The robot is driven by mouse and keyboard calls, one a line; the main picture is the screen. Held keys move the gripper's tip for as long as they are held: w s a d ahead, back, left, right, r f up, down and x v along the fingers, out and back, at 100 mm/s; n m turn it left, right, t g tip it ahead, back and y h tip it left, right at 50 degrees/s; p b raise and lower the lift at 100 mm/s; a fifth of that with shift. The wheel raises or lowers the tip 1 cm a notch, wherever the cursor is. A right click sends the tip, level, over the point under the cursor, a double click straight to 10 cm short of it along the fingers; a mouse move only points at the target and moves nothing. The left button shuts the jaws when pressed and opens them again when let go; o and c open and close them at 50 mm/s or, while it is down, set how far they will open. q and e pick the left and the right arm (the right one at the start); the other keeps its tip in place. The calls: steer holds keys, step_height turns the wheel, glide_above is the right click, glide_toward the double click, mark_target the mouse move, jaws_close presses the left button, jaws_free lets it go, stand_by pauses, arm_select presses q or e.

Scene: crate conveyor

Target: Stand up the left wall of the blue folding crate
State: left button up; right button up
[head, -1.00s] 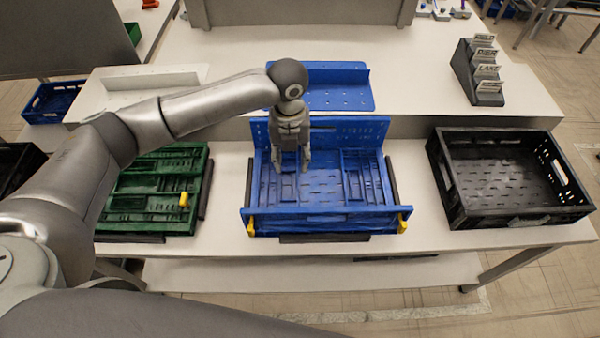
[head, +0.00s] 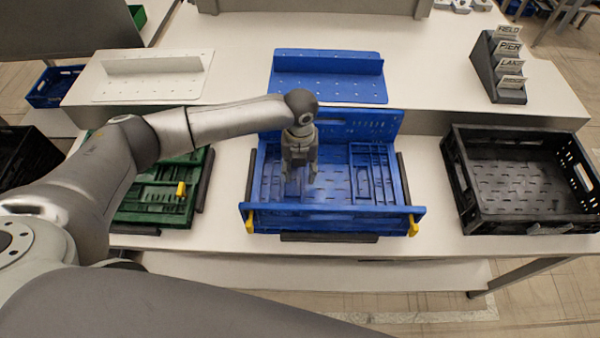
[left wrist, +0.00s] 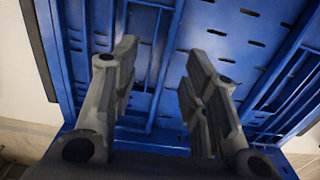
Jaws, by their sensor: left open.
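The blue folding crate (head: 330,217) stands on the white table, with its back wall (head: 362,125) and front wall upright. Its left wall (head: 270,170) lies folded flat inside on the left, partly hidden by my gripper. The right wall (head: 374,172) also lies flat inside. My left gripper (head: 301,180) points down over the left half of the crate, open, with nothing between its fingers. In the left wrist view, the open fingers (left wrist: 160,88) frame the blue slotted crate floor and panels (left wrist: 155,35). I cannot tell whether they touch the crate. My right gripper is not in view.
A green folded crate (head: 160,205) lies to the left, under my left arm. A black open crate (head: 520,218) stands to the right. Behind are a blue bracket (head: 330,85), a white bracket (head: 150,85) and a card holder (head: 490,70). Yellow latches (head: 413,226) mark the crate's front corners.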

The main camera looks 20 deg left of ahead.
mark_target(300, 179)
arm_select(q)
steer(key=shift+f, duration=1.5)
steer(key=shift+c, duration=0.3)
jaws_close()
